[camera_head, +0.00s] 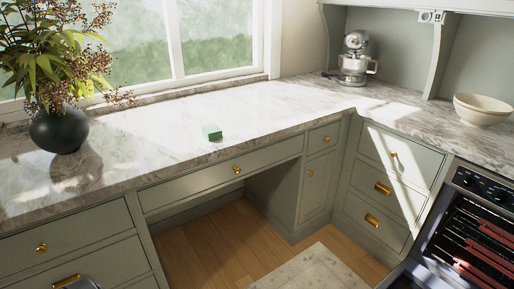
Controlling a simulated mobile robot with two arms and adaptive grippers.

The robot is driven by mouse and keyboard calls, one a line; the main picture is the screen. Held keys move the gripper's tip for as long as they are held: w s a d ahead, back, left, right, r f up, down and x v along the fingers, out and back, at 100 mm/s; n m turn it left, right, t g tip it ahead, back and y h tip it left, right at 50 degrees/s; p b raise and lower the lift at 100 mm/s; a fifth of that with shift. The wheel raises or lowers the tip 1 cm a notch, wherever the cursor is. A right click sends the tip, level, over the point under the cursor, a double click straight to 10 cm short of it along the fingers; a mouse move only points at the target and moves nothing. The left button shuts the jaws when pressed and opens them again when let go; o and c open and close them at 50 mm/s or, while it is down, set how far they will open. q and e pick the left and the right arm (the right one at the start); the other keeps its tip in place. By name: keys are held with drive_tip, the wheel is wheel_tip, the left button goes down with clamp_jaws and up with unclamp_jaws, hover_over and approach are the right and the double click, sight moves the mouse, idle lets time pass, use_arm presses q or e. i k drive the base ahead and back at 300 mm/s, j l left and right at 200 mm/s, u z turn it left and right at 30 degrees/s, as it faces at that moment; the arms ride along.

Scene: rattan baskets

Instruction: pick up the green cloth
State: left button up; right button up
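A small green block-like thing (212,132), which may be the folded green cloth, lies on the marble countertop (255,108) near its front edge, left of the picture's middle. It is too small to tell its material. Nothing touches it. Neither of my grippers shows in the head view. A small grey rounded part at the bottom left edge cannot be made out clearly.
A dark vase with leaves (58,130) stands on the counter at the left. A stand mixer (356,60) is in the back corner and a white bowl (481,110) at the right. An oven (470,235) is at the lower right. Counter around the green thing is clear.

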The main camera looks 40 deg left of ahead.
sight(211, 132)
drive_tip(key=u, duration=1.6)
drive_tip(key=i+l+u, duration=0.1)
drive_tip(key=u, duration=0.35)
drive_tip(key=i+l+u, duration=0.2)
drive_tip(key=u, duration=0.3)
